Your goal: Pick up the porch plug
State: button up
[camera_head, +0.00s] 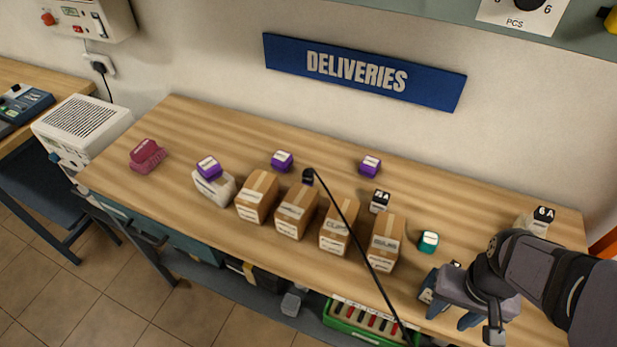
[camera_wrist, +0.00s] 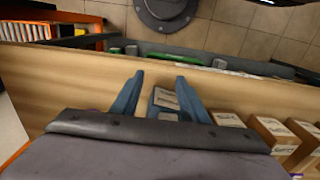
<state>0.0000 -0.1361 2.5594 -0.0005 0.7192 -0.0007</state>
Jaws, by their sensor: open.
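No readable label in either view says "porch", so I cannot tell which thing is the porch plug. My gripper (camera_head: 450,308) is at the right front of the bench, with its blue fingers apart, pointing down. In the wrist view my gripper (camera_wrist: 158,78) has a small box with a pale label (camera_wrist: 165,99) showing between its open fingers; contact cannot be told. A black piece (camera_head: 308,176) at the end of a thin black line lies behind the cartons. A black plug (camera_head: 99,67) sits in the wall socket at the left.
Several brown cartons (camera_head: 257,196) stand along the bench (camera_head: 180,118). Purple blocks (camera_head: 282,161), a black 4A block (camera_head: 379,201), a teal block (camera_head: 428,242) and a black 6A block (camera_head: 544,214) stand around them. Maroon items (camera_head: 147,155) lie at the left.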

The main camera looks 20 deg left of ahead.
jog(key=shift+a+r+m, duration=0.1)
jog(key=shift+a+m, duration=0.3)
jog(key=shift+m, duration=0.2)
jog(key=a+m+g+y, duration=0.1)
jog(key=a+m, duration=0.1)
jog(key=w+a+r+m+g+y, duration=0.1)
jog(key=a+m, duration=0.2)
jog(key=a+r+m+g+y, duration=0.1)
jog(key=a+m, duration=0.1)
jog(key=m, duration=0.1)
jog(key=shift+w+a+r+y+b, duration=0.1)
jog(key=shift+w+a+y+b, duration=0.2)
jog(key=shift+w+y, duration=0.1)
jog(key=w+a+r+m+g+y, duration=0.2)
jog(key=a+r+m+y, duration=0.1)
jog(key=a+m, duration=0.3)
jog(key=m+t+y+b, duration=0.2)
jog(key=t+y+b, duration=0.2)
jog(key=y+b, duration=0.35)
send_near(308, 176)
jog(key=shift+w+d+r+h, duration=0.1)
jog(key=shift+w+d+h, duration=0.25)
jog(key=shift+w+d, duration=0.4)
jog(key=shift+a+f, duration=0.2)
jog(key=shift+a, duration=0.1)
jog(key=shift+s+a, duration=0.15)
jog(key=shift+a, duration=0.15)
jog(key=shift+p+x, duration=0.8)
jog(key=shift+x, duration=4.85)
jog(key=shift+f, duration=0.15)
